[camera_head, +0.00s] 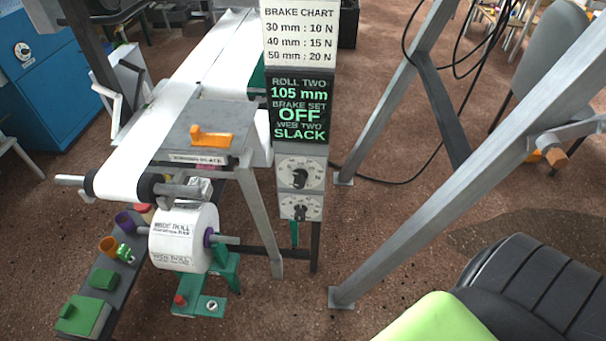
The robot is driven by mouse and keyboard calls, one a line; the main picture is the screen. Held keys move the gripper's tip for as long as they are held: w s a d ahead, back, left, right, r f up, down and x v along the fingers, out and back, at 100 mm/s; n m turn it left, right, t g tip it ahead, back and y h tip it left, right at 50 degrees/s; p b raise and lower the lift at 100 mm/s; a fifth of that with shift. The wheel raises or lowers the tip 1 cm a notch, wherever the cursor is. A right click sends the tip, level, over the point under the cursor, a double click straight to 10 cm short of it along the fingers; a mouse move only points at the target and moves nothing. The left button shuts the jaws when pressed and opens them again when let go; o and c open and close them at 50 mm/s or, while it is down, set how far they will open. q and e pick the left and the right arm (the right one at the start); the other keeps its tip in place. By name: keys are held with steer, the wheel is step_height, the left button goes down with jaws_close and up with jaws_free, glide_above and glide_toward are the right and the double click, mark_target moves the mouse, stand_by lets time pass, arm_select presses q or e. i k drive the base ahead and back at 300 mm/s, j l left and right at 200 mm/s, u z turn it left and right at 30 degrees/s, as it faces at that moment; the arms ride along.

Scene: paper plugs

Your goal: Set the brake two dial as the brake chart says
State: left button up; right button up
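The brake chart (299,32) is a white sign at the top of a post. It reads 30 mm : 10 N, 40 mm : 15 N, 50 mm : 20 N. The dark display (300,108) below it reads ROLL TWO 105 mm, BRAKE SET OFF, WEB TWO SLACK. Under the display are an upper dial (300,176) with a black knob and a smaller lower dial (301,208). Their small markings are too fine to read, so I cannot tell which is brake two. A white printed roll (184,238) hangs left of the post. Neither gripper is in view.
A white web (160,125) runs over a grey stand with an orange lever (211,137). Coloured plugs and green blocks (103,279) lie on a dark rail at lower left. Grey slanted beams (450,185) and a black seat (535,285) stand right.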

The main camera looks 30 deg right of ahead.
mark_target(299, 182)
steer(key=l+z, duration=0.1)
steer(key=z, duration=1.25)
